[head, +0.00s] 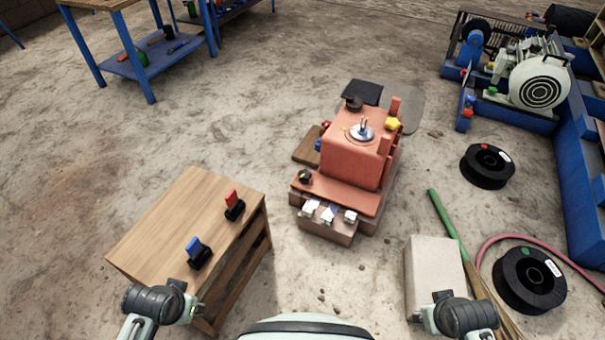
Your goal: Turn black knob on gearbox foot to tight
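The red-orange gearbox (352,155) stands on the ground in the middle of the head view. A small black knob (305,176) sits on its foot at the front left corner. Whether the knob is tight or loose cannot be told. My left gripper (160,303) is at the bottom left, over the near edge of the wooden table, well short of the knob. My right gripper (465,315) is at the bottom right, near a pale block. Both are dark and seen from above, apart from the gearbox; their fingertips cannot be made out.
The wooden table (170,222) left of the gearbox carries a red-topped switch (234,204) and a blue-topped switch (199,251). The pale block (431,266), a green-handled broom (442,220) and black reels (487,166) lie to the right. Bare ground separates the table and gearbox.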

